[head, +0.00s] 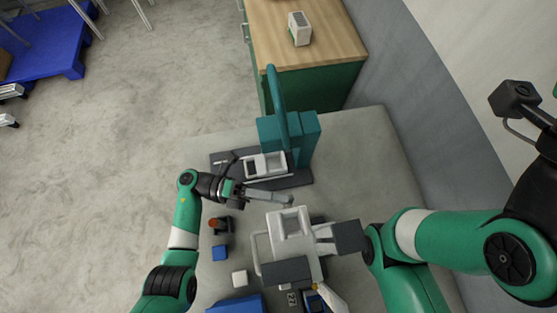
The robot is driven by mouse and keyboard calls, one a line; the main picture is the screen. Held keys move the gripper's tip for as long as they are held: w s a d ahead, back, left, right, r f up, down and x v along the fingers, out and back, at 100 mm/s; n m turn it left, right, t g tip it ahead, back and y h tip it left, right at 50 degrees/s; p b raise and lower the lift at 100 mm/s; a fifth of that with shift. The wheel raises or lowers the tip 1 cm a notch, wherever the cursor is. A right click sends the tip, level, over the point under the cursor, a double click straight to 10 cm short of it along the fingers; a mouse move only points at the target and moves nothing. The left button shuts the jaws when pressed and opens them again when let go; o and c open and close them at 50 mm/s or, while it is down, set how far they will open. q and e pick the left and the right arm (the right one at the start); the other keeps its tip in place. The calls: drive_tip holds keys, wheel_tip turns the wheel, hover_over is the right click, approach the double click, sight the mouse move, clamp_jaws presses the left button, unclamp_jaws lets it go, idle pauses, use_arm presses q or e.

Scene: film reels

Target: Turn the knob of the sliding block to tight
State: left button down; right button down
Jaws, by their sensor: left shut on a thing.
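A white block with a dark slot (252,170) sits on a dark base plate (222,160) in front of a teal upright stand (310,130). A second white block with a shallow recess (290,226) stands nearer, on a pale frame. I cannot tell for sure which is the sliding block. My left gripper (284,199) reaches right across the front of the plate, its grey fingers ending by the second block. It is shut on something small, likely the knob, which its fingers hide. My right gripper (326,238) is beside the second block; its jaws are unclear.
A small orange and dark item (216,225), a blue cube (220,253) and a white cube (239,278) lie left of the pale frame. A blue bin (235,304) is at the bottom edge. A wooden-topped cabinet (330,40) stands behind. Table at the right back is clear.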

use_arm(q)
drive_tip(key=shift+c, duration=2.2)
unclamp_jaws()
drive_tip(key=b+v, duration=1.1)
drive_tip(key=b, duration=0.1)
drive_tip(key=shift+a, duration=0.3)
drive_tip(key=shift+d, duration=0.1)
